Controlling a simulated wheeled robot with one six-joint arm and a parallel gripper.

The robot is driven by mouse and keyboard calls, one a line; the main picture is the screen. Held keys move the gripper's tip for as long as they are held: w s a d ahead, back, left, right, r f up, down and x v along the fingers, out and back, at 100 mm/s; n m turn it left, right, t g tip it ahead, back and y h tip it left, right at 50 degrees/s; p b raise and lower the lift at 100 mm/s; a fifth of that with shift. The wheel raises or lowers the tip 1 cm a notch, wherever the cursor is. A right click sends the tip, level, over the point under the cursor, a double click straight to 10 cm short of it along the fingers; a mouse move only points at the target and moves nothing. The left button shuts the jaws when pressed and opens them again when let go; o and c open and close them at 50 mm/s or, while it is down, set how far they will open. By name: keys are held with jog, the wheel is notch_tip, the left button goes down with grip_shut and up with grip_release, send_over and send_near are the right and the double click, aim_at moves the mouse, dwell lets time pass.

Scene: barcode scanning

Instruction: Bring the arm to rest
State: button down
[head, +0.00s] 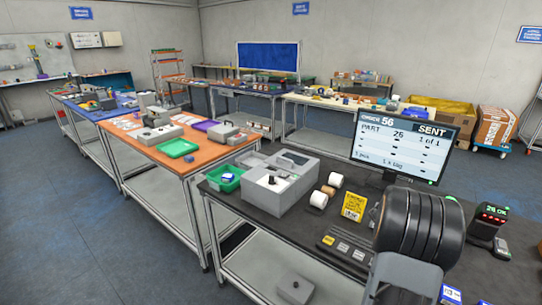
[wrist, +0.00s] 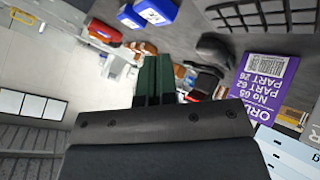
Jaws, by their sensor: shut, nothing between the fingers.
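My gripper (wrist: 153,78) shows in the wrist view as two dark green fingers side by side, pressed together with nothing between them. The fingers are off any surface, with the room and loose goods blurred behind them. In the head view, the black ribbed part of my arm (head: 420,225) stands over the right side of the dark bench (head: 262,240). I cannot make out the fingers there. A monitor (head: 405,143) behind my arm reads "SENT", "PART 26" and "1 of 1".
The dark bench carries a grey machine (head: 280,183), a green tray (head: 226,178), label rolls (head: 319,199), a yellow card (head: 353,206) and a handheld device (head: 489,222) reading 26 OK. A purple order card (wrist: 262,88) shows in the wrist view. Open floor (head: 60,215) lies to the left.

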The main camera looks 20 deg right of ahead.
jog(key=shift+w+a+f+n, duration=0.1)
jog(key=shift+n, duration=0.6)
jog(key=a+f+n+y, duration=0.1)
jog(key=a+f+n, duration=0.1)
jog(key=a, duration=0.1)
jog(key=shift+s+n+y, duration=0.3)
jog(key=shift+s+y, duration=0.05)
jog(key=shift+y, duration=0.05)
jog(key=a+n+t, duration=0.1)
jog(key=a, duration=0.1)
jog(key=shift+w+a+y, duration=0.15)
jog(key=shift+a+y, duration=0.15)
jog(key=shift+y, duration=0.1)
jog(key=a+r+n+t+y, duration=0.1)
jog(key=a+r+n+t, duration=0.2)
jog(key=a, duration=0.8)
jog(key=w+a+r+n+t+y, duration=0.1)
jog(key=a+r+n+t, duration=0.2)
jog(key=a, duration=0.8)
jog(key=w+a+r+n+t+y, duration=0.1)
jog(key=a+r+n+t+y, duration=0.1)
jog(key=a+r+n, duration=0.4)
jog(key=a+t, duration=0.1)
jog(key=a, duration=0.4)
jog(key=shift+w+n, duration=0.2)
jog(key=shift+n, duration=0.1)
